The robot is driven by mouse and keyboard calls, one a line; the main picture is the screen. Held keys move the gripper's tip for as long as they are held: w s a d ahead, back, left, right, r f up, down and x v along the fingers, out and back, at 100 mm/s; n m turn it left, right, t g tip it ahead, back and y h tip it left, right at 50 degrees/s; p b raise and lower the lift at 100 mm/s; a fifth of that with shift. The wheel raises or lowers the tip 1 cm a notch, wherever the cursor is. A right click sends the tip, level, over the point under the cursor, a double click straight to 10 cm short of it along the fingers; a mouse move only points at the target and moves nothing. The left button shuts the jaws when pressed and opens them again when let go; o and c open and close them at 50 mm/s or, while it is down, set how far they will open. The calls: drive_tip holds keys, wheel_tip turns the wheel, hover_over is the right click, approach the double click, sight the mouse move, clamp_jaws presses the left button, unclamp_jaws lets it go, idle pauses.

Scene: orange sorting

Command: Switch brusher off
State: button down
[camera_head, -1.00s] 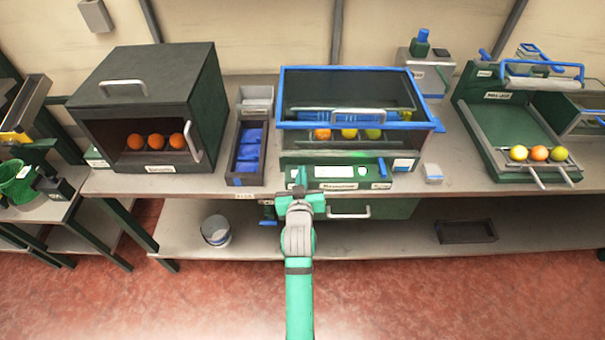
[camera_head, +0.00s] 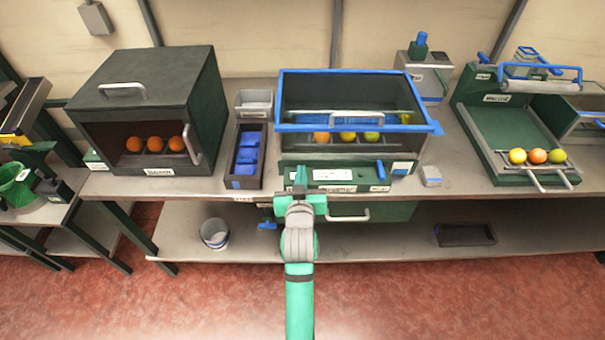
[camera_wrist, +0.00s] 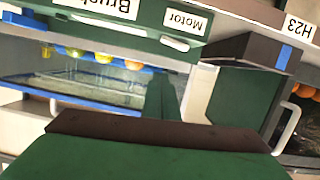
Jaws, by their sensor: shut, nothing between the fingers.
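The brusher (camera_head: 430,127) is the blue-framed machine with a clear cover at the middle of the bench. Several fruits, orange to green, sit in a row inside it. Its dark green front panel (camera_head: 345,187) carries white labels and a blue lever (camera_head: 380,168) at the right. My gripper (camera_head: 299,180) is shut and empty in front of the panel's left end; I cannot tell if it touches. In the wrist view the picture is upside down, with the "Motor" label (camera_wrist: 185,22) and part of a "Brush..." label (camera_wrist: 112,7) at the top. The switch under my fingers is hidden.
A dark box with oranges (camera_head: 205,100) stands left. A narrow tray with blue blocks (camera_head: 237,183) stands between it and the brusher. A green fruit chute (camera_head: 510,130) is at right. A lower shelf (camera_head: 390,243) holds a bucket (camera_head: 214,232) and dark tray (camera_head: 466,235).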

drive_tip(key=v, duration=0.7)
drive_tip(key=shift+s+d+r, duration=0.15)
drive_tip(key=shift+s+d, duration=0.05)
drive_tip(key=shift+d, duration=0.05)
drive_tip(key=shift+s+a, duration=0.1)
drive_tip(key=s+d+f, duration=0.1)
drive_tip(key=s+f, duration=0.4)
drive_tip(key=s, duration=0.4)
drive_tip(key=s+f, duration=0.5)
drive_tip(key=s, duration=0.3)
drive_tip(key=s+d+m, duration=0.1)
drive_tip(key=s, duration=1.9)
drive_tip(key=shift+r, duration=0.45)
